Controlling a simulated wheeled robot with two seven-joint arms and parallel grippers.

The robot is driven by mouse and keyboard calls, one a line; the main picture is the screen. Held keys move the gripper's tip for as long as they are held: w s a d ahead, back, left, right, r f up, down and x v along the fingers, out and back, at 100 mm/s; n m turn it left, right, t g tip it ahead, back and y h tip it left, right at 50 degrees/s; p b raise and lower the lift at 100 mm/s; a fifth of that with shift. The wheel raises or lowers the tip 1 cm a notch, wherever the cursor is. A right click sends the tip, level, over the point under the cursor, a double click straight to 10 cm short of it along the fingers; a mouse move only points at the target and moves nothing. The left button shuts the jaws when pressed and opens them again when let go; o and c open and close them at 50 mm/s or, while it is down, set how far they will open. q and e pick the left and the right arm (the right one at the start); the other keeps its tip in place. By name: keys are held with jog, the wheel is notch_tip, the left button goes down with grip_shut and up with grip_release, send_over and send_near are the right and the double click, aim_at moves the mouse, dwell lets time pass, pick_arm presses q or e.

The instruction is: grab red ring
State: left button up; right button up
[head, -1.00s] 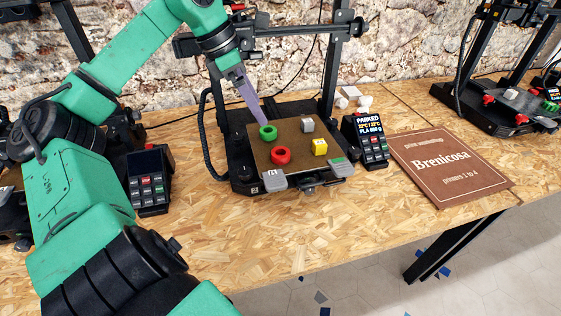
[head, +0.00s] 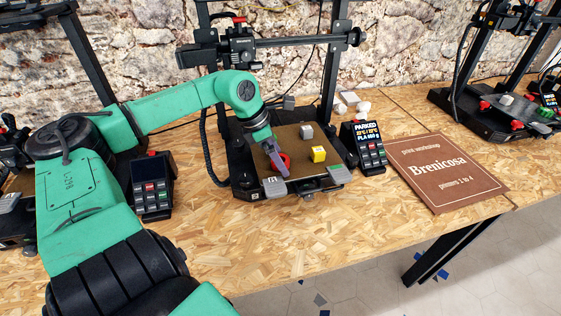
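The red ring (head: 286,158) lies on the brown print bed (head: 264,164) of the middle printer. My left gripper (head: 282,173) comes down over the bed and its purple fingers cover part of the ring. I cannot tell whether the fingers are around the ring, touching it, or only in front of it, nor whether they are open or shut. The green ring seen earlier is hidden behind my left arm. My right gripper is not in view.
Grey clips hold the bed's front corners. A control box (head: 363,147) and a brown sign (head: 446,171) are to the right. The printer's upright frame rises behind.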

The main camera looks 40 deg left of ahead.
pick_arm(q)
jog(key=c, duration=1.4)
jog(key=shift+o, duration=0.2)
jog(key=shift+r, duration=0.1)
